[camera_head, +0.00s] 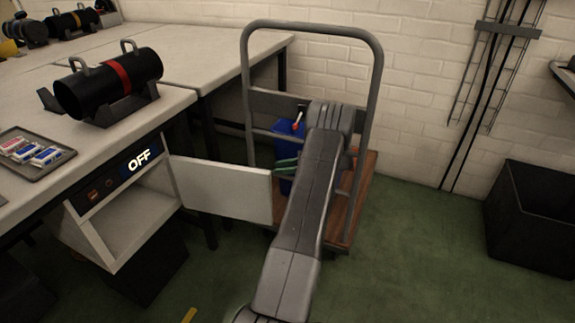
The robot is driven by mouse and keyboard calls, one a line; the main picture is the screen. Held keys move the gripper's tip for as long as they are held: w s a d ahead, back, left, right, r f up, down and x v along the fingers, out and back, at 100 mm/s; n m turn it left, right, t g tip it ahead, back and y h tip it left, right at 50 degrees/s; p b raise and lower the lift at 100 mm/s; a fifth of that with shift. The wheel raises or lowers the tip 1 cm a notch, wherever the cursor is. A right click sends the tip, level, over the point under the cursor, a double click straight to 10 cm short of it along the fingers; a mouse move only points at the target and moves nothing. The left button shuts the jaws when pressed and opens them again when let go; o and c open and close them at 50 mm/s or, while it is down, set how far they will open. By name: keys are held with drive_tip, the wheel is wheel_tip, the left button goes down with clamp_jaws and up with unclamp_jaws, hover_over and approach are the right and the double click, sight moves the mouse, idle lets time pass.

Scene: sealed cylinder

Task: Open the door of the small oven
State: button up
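The small oven (125,222) is a white open-fronted box under the left bench, with a dark panel whose display (139,159) reads OFF. Its door (222,189) is a flat white panel. It is swung wide open, standing out to the right of the oven from the hinge side. The oven's inside shows and looks empty. My arm covers part of the right middle. My gripper (282,166) seems to show as teal fingers beside the door's free upper corner, partly hidden by my arm. I cannot tell whether it touches the door or how far its fingers are apart.
A trolley (362,190) with a grey frame and wooden deck stands behind my arm, carrying a blue container (287,130). A black cylinder with a red band (112,80) and a tray (50,170) are on the bench. A black bin (530,215) stands right; green floor is clear between.

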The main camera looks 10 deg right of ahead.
drive_tip(key=shift+w+d+r+b, duration=0.2)
drive_tip(key=shift+w+d+b, duration=0.15)
drive_tip(key=shift+w+d, duration=0.7)
